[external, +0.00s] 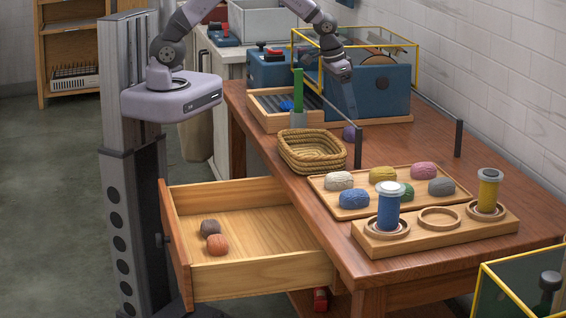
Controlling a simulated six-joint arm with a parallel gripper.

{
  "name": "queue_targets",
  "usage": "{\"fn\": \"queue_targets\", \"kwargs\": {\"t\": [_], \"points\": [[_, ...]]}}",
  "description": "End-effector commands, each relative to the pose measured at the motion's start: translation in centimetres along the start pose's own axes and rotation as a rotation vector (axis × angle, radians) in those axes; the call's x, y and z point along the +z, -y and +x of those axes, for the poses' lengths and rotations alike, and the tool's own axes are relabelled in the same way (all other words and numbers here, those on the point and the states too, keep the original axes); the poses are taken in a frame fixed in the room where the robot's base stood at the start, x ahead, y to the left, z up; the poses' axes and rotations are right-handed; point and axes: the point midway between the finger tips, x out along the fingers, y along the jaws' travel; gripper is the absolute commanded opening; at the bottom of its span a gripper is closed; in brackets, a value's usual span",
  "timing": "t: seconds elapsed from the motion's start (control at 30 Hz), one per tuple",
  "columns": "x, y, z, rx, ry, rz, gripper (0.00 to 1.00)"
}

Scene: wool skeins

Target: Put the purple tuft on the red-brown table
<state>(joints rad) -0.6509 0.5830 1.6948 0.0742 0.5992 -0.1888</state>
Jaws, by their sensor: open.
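The purple tuft (349,133) is a small rounded skein in the external view. It appears to lie on the red-brown table (290,190), behind the woven basket and beside the thin dark post. My gripper (348,114) is open and points down just above the tuft, in front of the blue machine. The fingertips are small and dark here, so I cannot tell whether they touch the tuft. The post partly crosses this area.
A woven basket (312,151) stands near the tuft. A wooden tray (324,190) holds several skeins. A spool stand (376,246) is at the front. Dark posts (358,142) rise from the table. The open drawer (275,250) holds two skeins.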

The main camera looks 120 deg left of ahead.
Motion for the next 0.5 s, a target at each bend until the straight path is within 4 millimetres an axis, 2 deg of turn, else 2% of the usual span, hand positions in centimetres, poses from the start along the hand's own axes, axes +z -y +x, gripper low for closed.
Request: {"fn": "queue_targets", "kwargs": {"t": [0.2, 0.5], "points": [[0.0, 0.0, -3.2, 0.001, -0.002, 0.000, 0.72], [0.0, 0.0, -4.9, 0.001, 0.000, 0.000, 0.72]]}}
